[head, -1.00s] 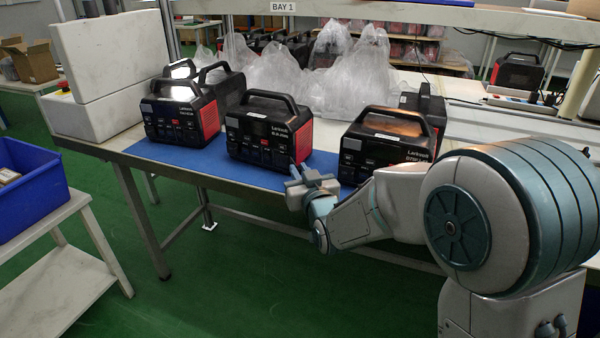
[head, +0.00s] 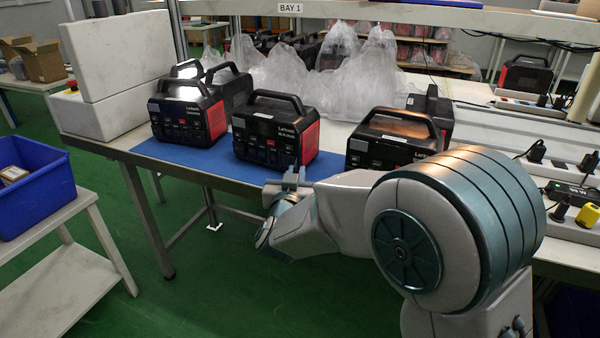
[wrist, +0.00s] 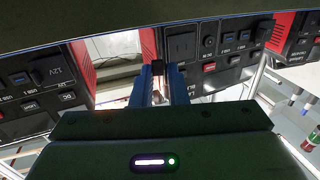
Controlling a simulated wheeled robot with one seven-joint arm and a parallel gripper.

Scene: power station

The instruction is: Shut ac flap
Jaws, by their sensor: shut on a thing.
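My gripper (head: 290,179) is at the front of the middle black power station (head: 274,130) with red sides, low in front of its panel. In the wrist view, the two blue fingers (wrist: 161,88) are close together on a small black piece, which looks like the AC flap (wrist: 158,67). The flap stands out from the panel's left end, beside an exposed outlet (wrist: 181,46). USB ports and buttons lie to the right of the outlet. The flap is too small to make out in the head view.
Similar power stations stand at left (head: 187,115) and right (head: 396,140) on the blue mat (head: 190,158). Clear plastic bags (head: 345,85) and another station lie behind. A blue bin (head: 35,190) sits on a side table at left. Green floor shows in front of the bench.

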